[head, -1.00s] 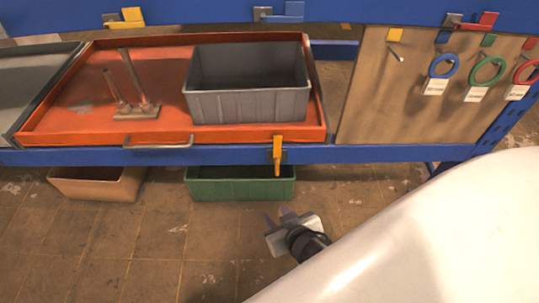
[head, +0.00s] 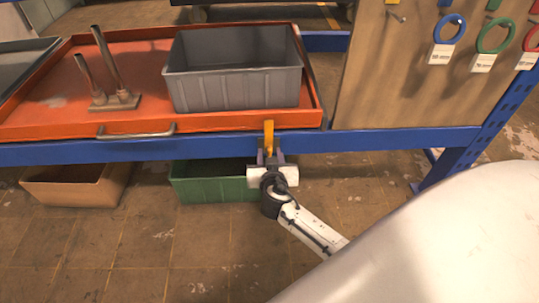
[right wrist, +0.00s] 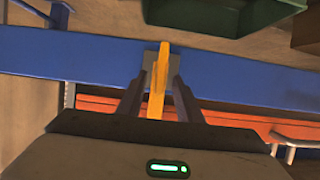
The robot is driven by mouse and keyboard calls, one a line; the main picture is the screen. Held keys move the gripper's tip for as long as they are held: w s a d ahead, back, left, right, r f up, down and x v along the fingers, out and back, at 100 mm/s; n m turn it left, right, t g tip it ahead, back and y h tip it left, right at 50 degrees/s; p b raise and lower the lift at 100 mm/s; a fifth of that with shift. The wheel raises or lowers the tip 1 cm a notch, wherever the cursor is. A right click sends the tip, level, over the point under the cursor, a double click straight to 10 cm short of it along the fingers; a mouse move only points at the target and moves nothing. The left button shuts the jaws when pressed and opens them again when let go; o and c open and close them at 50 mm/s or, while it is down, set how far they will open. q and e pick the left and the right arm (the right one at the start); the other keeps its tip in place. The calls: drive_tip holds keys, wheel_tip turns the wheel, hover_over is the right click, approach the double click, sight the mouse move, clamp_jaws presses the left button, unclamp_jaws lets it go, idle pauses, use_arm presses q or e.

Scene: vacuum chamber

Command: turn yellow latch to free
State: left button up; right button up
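The yellow latch (head: 269,134) is on the front blue rail below the orange tray and stands roughly upright in the head view. It also shows in the right wrist view (right wrist: 157,85), in front of a grey plate on the rail. My right gripper (head: 270,158) is at the latch, coming from below and in front. In the right wrist view the two fingers of my right gripper (right wrist: 159,80) are apart, one on each side of the latch, with a narrow gap visible; firm contact cannot be seen. My left gripper is not in view.
The orange tray (head: 210,121) holds a grey bin (head: 235,88) and a metal post fitting (head: 115,100). Its handle (head: 137,132) is left of the latch. A green bin (head: 205,185) and a brown bin (head: 75,187) sit below the blue rail (head: 400,139). Rings hang at right.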

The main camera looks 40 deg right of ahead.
drive_tip(key=shift+x, duration=0.95)
clamp_jaws()
drive_tip(key=shift+s, duration=0.1)
